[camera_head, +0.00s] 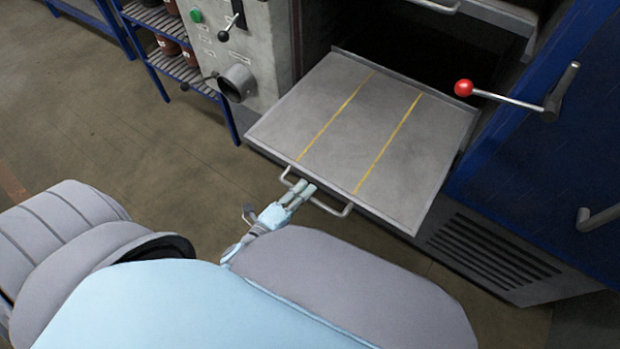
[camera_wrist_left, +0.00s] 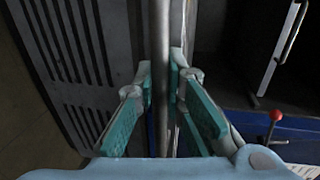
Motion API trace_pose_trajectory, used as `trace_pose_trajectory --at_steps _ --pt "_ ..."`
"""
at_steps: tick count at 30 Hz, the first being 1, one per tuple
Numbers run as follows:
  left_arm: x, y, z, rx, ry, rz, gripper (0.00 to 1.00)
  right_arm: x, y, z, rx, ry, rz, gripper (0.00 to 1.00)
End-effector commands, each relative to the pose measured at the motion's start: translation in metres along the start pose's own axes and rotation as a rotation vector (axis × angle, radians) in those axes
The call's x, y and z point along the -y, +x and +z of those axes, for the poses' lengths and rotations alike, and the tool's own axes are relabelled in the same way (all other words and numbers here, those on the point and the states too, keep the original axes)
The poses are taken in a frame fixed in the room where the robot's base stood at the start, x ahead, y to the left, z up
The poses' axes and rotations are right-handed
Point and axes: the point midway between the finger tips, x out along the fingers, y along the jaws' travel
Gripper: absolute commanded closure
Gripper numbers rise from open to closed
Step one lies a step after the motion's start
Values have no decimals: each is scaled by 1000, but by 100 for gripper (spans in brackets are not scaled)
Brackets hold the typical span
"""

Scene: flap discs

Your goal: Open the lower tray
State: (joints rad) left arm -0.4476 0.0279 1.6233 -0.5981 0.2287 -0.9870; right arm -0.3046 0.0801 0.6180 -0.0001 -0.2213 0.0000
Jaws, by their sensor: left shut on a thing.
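The lower tray (camera_head: 345,135) is a flat grey metal plate with two yellow lines, and it sticks well out of the dark opening of the machine. A bar handle (camera_head: 334,209) runs along its front edge. My left gripper (camera_head: 303,188) is at this handle, near its left part. In the left wrist view the handle bar (camera_wrist_left: 161,60) runs between the two fingers, and my left gripper (camera_wrist_left: 163,88) is shut on it. My right gripper is not in view.
A lever with a red knob (camera_head: 463,88) stands out right of the tray. A grey control box (camera_head: 240,50) and a blue shelf with brown containers (camera_head: 180,65) are on the left. Another handle (camera_head: 436,6) shows above the opening. The floor (camera_head: 130,135) at left is clear.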

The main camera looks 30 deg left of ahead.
Motion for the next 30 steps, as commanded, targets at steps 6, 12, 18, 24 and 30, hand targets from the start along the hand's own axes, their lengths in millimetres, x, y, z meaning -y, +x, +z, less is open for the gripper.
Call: trace_pose_trajectory --at_steps 6,12,18,24,30 --pt "0 -3 0 -4 1 -1 100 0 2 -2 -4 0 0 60" --pt "1 -2 -2 -8 3 -1 100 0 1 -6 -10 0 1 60" --pt "1 -2 -2 -9 3 -2 72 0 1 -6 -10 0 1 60" --pt "1 -2 -2 -8 3 -3 69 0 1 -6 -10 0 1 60" --pt "0 -10 -1 -7 1 -1 69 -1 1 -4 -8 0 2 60"
